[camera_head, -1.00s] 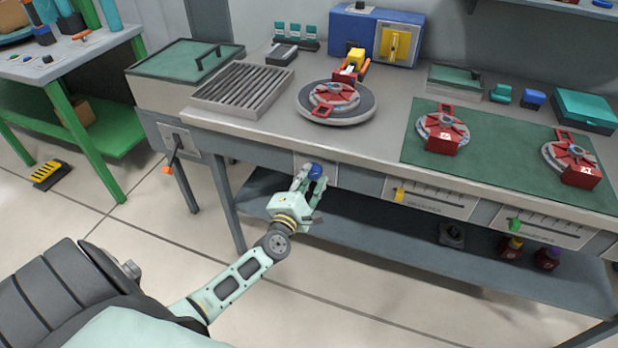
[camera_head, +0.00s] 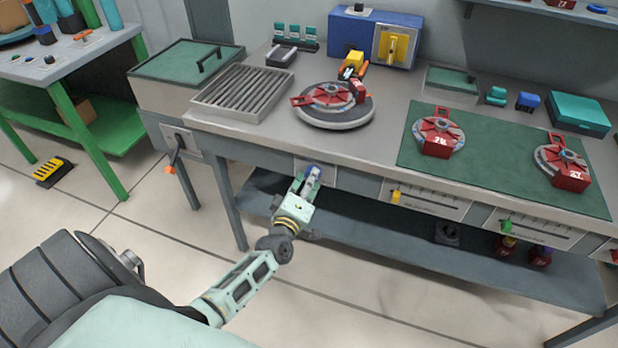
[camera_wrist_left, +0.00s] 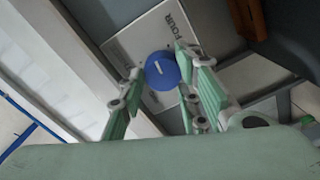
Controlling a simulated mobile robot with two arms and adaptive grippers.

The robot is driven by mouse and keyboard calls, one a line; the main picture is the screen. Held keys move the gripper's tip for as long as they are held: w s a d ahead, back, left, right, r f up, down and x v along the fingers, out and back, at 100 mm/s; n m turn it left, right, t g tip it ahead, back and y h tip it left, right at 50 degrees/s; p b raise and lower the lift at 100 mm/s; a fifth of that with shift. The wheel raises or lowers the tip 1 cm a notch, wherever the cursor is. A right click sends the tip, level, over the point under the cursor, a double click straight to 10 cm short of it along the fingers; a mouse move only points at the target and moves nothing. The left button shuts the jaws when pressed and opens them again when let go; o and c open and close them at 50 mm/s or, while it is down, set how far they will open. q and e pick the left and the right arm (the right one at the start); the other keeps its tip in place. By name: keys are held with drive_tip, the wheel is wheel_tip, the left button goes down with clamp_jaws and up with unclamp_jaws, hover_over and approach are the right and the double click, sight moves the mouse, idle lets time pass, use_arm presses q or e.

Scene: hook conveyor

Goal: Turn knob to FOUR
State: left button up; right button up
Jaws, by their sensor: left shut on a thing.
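The blue round knob (camera_wrist_left: 162,70) with a pale pointer mark sits on a light panel (camera_wrist_left: 138,38) in the left wrist view. The word FOUR is printed on that panel, beyond the knob. My left gripper (camera_wrist_left: 160,88) has its fingers on both sides of the knob and is shut on it. In the head view the knob (camera_head: 313,168) is partly hidden by my left gripper (camera_head: 307,179), at the bench's front face. The pointer's exact alignment with FOUR is hard to tell. My right gripper is not seen.
Slider panels with a yellow handle (camera_head: 396,197) and a green handle (camera_head: 506,226) are on the bench front to the right. A lever (camera_head: 173,160) is to the left. A turntable (camera_head: 335,118) with a red part is above. Floor in front is clear.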

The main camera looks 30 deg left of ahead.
use_arm(q)
drive_tip(key=shift+w+d+r+m+p, duration=0.15)
drive_tip(key=shift+m+p, duration=0.15)
drive_tip(key=shift+m, duration=0.85)
drive_tip(key=shift+a+r+m+p, duration=0.1)
drive_tip(key=shift+m+p, duration=0.2)
drive_tip(key=shift+m, duration=0.9)
drive_tip(key=shift+w+d+r+m+p, duration=0.15)
drive_tip(key=shift+m+p, duration=0.15)
drive_tip(key=shift+m, duration=0.85)
drive_tip(key=o, duration=1)
drive_tip(key=shift+f, duration=0.1)
drive_tip(key=shift+o, duration=0.2)
drive_tip(key=shift+d, duration=0.1)
drive_tip(key=shift+s+f, duration=0.2)
